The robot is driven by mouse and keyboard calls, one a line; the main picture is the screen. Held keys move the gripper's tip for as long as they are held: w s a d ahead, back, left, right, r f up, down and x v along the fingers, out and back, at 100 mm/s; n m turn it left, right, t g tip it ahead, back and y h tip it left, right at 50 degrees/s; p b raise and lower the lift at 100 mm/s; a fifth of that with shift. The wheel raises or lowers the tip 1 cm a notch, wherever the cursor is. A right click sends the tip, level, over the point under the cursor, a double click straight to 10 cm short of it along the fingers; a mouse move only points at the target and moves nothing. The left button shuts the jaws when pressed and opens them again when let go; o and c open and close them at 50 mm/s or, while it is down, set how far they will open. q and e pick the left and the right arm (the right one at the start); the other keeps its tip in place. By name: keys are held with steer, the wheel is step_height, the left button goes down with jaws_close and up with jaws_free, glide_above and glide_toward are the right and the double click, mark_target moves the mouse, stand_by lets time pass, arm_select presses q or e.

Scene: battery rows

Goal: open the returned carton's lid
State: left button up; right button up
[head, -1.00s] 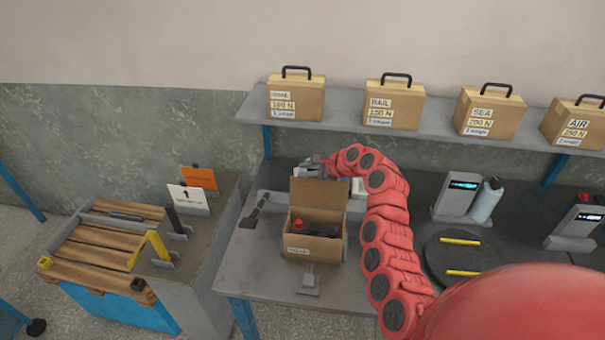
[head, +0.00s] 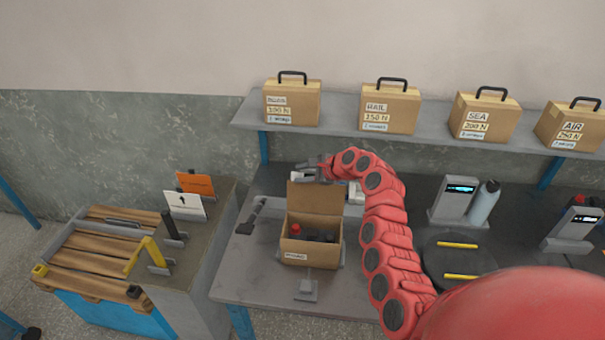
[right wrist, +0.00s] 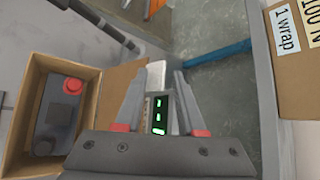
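The returned carton (head: 297,252) is a brown box on the grey bench. Its lid (head: 315,199) stands raised at the back, and the box is open at the top. Inside is a dark device with a red knob (head: 295,227), also seen in the right wrist view (right wrist: 72,86). My right gripper (head: 318,171) is behind the lid's top edge. In the right wrist view its fingers (right wrist: 159,82) are apart, the left one beside the lid (right wrist: 118,88). I cannot tell whether it touches. My left gripper is not in view.
Several labelled cases, such as the rail case (head: 390,108), stand on the shelf (head: 345,112) above. A scanner-like device (head: 454,200) and a bottle (head: 484,203) stand right.

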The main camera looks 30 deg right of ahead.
steer(key=shift+b+v, duration=0.45)
steer(key=shift+v, duration=0.35)
steer(key=p+v, duration=0.5)
steer(key=v, duration=1)
steer(key=shift+s+r, duration=0.2)
steer(key=shift+s, duration=0.15)
steer(key=shift+d, duration=0.15)
